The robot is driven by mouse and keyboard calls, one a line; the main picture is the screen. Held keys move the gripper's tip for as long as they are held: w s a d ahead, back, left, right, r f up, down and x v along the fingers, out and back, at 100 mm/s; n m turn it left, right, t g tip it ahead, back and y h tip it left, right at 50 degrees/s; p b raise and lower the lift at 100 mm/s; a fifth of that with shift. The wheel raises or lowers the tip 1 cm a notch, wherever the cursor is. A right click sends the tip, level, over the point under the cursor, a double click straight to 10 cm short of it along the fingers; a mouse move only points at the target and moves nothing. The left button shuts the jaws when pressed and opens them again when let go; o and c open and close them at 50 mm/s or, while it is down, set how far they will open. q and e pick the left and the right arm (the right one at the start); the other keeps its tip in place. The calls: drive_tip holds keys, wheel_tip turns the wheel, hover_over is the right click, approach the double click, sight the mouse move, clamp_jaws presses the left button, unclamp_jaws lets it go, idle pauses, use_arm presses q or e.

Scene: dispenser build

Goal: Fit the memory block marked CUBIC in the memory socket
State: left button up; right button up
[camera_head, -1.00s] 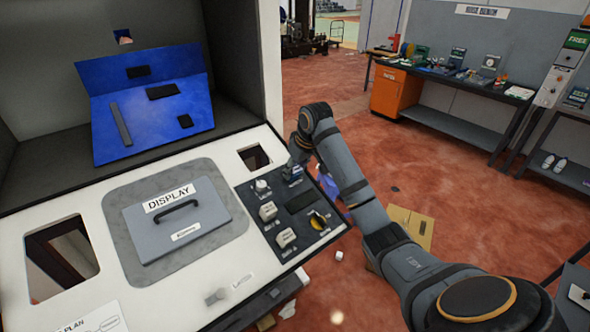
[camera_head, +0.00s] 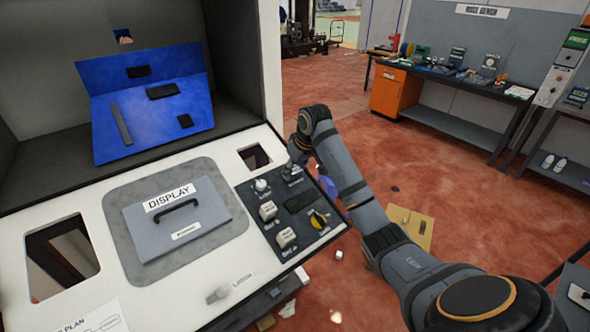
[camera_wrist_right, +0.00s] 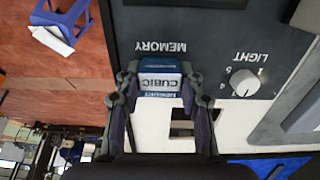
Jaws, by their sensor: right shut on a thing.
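The memory block marked CUBIC (camera_wrist_right: 160,84) is white with blue bands and is held between the fingers of my right gripper (camera_wrist_right: 160,70) in the right wrist view. The gripper is shut on it, over the dark control panel (camera_wrist_right: 210,50), right at the MEMORY label (camera_wrist_right: 161,47). The block covers the socket there, so I cannot tell how deep it sits. In the head view my right gripper (camera_head: 293,171) is at the panel's upper end, and the block is mostly hidden by it. My left gripper is not in view.
The LIGHT knob (camera_wrist_right: 244,82) is beside the block. A square opening (camera_head: 254,157) lies left of the gripper. The grey DISPLAY lid (camera_head: 178,219) is further left.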

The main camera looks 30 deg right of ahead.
drive_tip(key=shift+w, duration=0.1)
drive_tip(key=o, duration=1.5)
drive_tip(key=shift+o, duration=0.2)
drive_tip(key=shift+v, duration=3.05)
drive_tip(key=shift+f, duration=0.1)
